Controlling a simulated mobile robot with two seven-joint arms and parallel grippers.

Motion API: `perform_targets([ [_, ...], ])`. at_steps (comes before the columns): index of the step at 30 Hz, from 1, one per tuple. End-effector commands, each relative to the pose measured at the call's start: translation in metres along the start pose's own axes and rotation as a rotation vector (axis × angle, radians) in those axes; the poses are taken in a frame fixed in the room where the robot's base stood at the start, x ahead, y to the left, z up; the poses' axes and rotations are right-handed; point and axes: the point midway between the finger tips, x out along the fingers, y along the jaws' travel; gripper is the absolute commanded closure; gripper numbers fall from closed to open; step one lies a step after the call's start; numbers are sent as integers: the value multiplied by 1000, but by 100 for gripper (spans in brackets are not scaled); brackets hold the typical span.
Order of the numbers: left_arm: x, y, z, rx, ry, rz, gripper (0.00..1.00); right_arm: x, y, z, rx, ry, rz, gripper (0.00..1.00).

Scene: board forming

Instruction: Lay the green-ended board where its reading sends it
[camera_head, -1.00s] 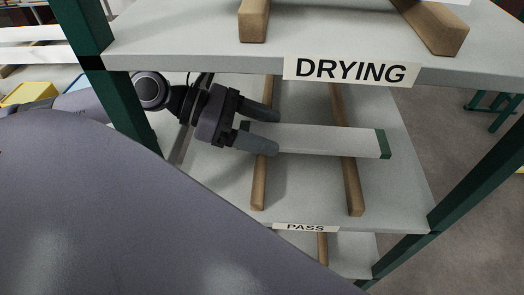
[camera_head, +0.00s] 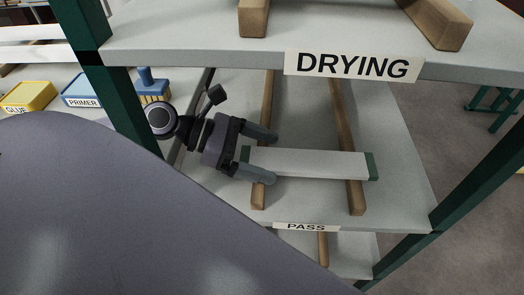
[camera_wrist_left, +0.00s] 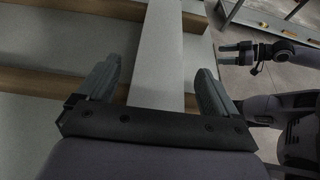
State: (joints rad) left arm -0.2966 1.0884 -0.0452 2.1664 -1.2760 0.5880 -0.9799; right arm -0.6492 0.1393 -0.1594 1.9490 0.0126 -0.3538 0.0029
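The green-ended board (camera_head: 310,162) is pale with dark green ends. It lies flat across two wooden bearers on the shelf (camera_head: 400,205) whose front edge bears the PASS label (camera_head: 306,227). My left gripper (camera_head: 268,157) is open around the board's left end, one finger on each side. In the left wrist view the board (camera_wrist_left: 157,60) runs between the fingers with a gap on both sides. My right gripper (camera_wrist_left: 222,53) shows at the right of that view, empty, with its fingers apart.
The shelf above carries the DRYING label (camera_head: 352,66) and has wooden bearers (camera_head: 254,18). Green rack posts (camera_head: 130,110) stand at both sides. A yellow GLUE box (camera_head: 28,97), a blue PRIMER box (camera_head: 84,90) and a brush (camera_head: 151,85) are at the left.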

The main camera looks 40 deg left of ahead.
Motion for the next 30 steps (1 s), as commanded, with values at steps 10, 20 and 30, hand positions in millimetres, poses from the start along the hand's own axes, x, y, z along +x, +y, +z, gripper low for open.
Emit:
perform_targets([
  [10,-2,0,0,-1,0,1,7,0,0,0,0,0,0,25],
  [20,-24,0,-1,-2,3,0,7,0,0,0,0,0,0,25],
  [30,-56,0,1,-4,-3,1,7,-2,0,-3,0,0,0,25],
])
